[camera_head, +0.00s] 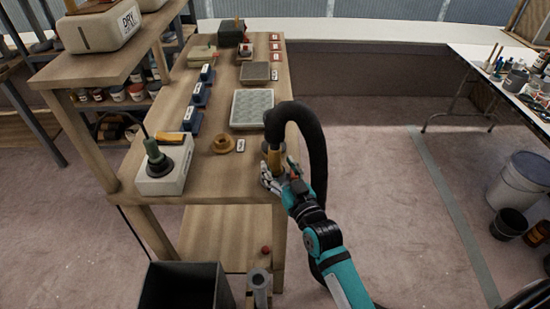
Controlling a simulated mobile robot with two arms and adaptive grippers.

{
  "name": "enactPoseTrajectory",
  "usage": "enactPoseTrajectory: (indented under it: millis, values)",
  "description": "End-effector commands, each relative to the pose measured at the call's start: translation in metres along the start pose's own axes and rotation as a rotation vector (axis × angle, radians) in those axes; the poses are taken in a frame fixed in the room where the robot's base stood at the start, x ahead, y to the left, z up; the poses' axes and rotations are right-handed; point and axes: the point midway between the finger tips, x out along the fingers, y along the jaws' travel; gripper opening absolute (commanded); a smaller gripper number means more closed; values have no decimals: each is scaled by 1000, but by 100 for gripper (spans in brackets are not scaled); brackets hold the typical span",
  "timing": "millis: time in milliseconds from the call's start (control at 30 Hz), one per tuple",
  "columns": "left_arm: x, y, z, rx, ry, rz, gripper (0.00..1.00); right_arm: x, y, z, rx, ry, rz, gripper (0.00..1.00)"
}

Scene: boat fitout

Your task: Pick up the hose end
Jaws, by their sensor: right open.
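The thick black hose (318,150) arches over the right edge of the wooden workbench. Its tan hose end (274,158) points down near the bench's front right corner, and the rest drops behind my right arm. My right gripper (269,174), on the teal arm from the lower right, is at the lower part of the hose end. Its jaws are open, with the fingers close to the end. The gripper partly hides the end's lower part, and I cannot tell whether they touch. My left gripper is out of view.
The workbench (195,178) carries a white box with a green-topped tool (163,168), a brown ring (222,144), a pale textured tray (252,108) and blue blocks (192,119). A dark bin (185,290) stands in front. Open floor lies right, before buckets (520,185).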

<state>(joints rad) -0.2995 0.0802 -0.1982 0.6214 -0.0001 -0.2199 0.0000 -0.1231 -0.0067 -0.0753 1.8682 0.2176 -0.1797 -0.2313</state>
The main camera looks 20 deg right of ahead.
Motion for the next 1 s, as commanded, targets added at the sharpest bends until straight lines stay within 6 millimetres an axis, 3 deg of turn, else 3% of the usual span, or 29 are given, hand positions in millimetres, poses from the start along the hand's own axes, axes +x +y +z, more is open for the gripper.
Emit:
enactPoseTrajectory:
  millis: [200, 467, 900, 1000]
  values:
    - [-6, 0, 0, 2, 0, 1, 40, 26, -1, -1, 2, 0, 0, 57]
    - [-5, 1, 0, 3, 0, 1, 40, 28, -1, 0, 2, -1, 0, 56]
    - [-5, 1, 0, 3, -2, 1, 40, 28, 0, 0, 1, 0, 0, 0]
    - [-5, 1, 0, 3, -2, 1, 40, 28, 0, -1, 1, 1, 0, 0]
